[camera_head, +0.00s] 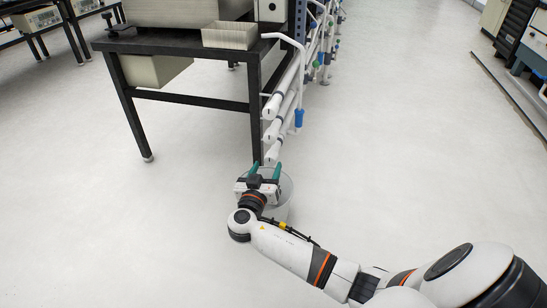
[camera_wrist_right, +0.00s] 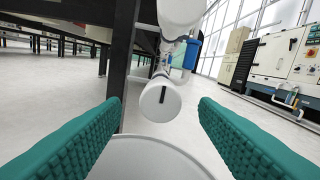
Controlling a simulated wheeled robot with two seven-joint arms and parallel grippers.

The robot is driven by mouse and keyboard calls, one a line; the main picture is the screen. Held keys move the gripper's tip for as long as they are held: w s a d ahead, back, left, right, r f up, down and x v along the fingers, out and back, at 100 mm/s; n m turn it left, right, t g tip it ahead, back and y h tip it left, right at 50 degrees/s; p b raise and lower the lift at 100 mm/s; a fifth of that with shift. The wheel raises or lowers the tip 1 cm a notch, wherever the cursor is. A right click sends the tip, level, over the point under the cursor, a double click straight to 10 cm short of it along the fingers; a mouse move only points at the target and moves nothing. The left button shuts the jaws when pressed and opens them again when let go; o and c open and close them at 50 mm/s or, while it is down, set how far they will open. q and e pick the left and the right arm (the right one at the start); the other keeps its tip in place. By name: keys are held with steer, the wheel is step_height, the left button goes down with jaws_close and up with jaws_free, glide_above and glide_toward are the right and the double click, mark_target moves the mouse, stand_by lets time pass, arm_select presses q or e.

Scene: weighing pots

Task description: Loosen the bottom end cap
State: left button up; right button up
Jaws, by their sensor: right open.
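The bottom end cap (camera_head: 271,157) is the white round end of the lowest of three stacked pipes beside the black table. In the right wrist view the bottom end cap (camera_wrist_right: 153,106) faces me, with a dark upright bar on its face. My right gripper (camera_head: 265,169) has teal fingers that are open and empty. They stand on either side of the cap in the wrist view, with the cap ahead of the fingertips and no contact visible. My left gripper is not in view.
A pale bucket (camera_head: 286,190) stands on the floor under my right gripper; its rim also shows in the wrist view (camera_wrist_right: 150,143). The black table leg (camera_head: 255,120) is close to the pipes. The floor to the right is clear.

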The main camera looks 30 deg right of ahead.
mark_target(273, 154)
steer(key=b+x, duration=0.2)
steer(key=x, duration=0.4)
steer(key=shift+d+f+b, duration=0.1)
steer(key=shift+f+b, duration=0.05)
steer(key=shift+b, duration=0.15)
steer(key=shift+w+d, duration=0.35)
steer(key=shift+d, duration=0.1)
steer(key=c, duration=1)
steer(key=shift+o, duration=0.2)
